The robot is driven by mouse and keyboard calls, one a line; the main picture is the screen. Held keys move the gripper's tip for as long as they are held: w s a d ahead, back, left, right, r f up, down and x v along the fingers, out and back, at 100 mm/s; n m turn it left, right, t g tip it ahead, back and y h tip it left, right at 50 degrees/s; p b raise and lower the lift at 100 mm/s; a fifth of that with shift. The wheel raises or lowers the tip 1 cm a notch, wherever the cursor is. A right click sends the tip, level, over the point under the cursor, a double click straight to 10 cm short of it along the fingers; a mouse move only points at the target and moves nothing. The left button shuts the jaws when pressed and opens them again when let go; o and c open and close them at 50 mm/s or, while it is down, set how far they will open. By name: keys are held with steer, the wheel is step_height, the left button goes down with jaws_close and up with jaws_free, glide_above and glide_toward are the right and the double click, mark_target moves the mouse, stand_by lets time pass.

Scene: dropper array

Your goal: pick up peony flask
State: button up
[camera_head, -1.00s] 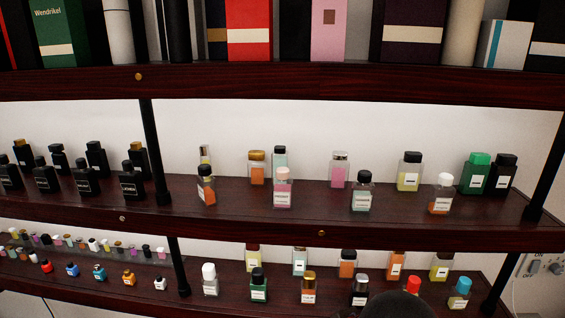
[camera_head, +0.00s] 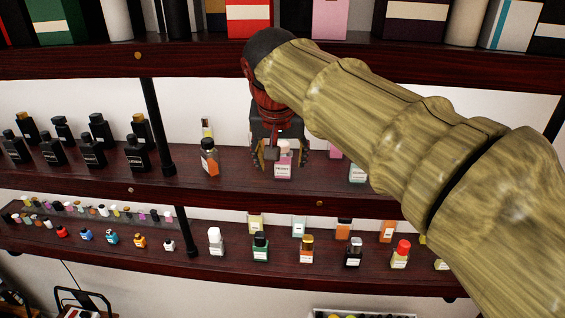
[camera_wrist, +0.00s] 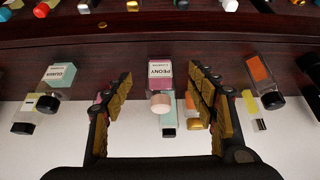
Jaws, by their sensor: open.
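The peony flask (camera_head: 283,168) is a small pink bottle with a pale pink cap and a white label. It stands upright near the front of the middle shelf (camera_head: 229,173). In the wrist view, which is upside down, the peony flask (camera_wrist: 160,73) shows its label reading PEONY. My gripper (camera_head: 283,153) is open at the flask, and its fingers lie on either side. In the wrist view my gripper (camera_wrist: 160,88) has a finger left and right of the flask, with gaps on both sides. I cannot tell how far the fingertips reach past it.
An orange flask (camera_head: 209,160) with a black cap stands to the left in the head view. A teal flask (camera_wrist: 60,75) stands on the other side. A gold-capped flask (camera_wrist: 193,115) stands behind. The upper shelf (camera_head: 190,62) is above, and black bottles (camera_head: 93,152) stand left of the post.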

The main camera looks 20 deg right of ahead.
mark_target(283, 164)
steer(key=shift+w+a+r, duration=0.15)
steer(key=shift+w+r, duration=0.15)
steer(key=shift+w, duration=0.4)
steer(key=shift+x, duration=1.2)
steer(key=w+d+f+p, duration=0.1)
steer(key=w+d+f, duration=0.1)
steer(key=f, duration=0.1)
steer(key=shift+w+f+p, duration=0.1)
steer(key=shift+w+p, duration=0.1)
steer(key=shift+p, duration=0.15)
steer(key=shift+w+f, duration=0.2)
steer(key=shift+f, duration=0.15)
steer(key=shift+c, duration=0.6)
steer(key=c, duration=1.3)
steer(key=shift+c, duration=0.2)
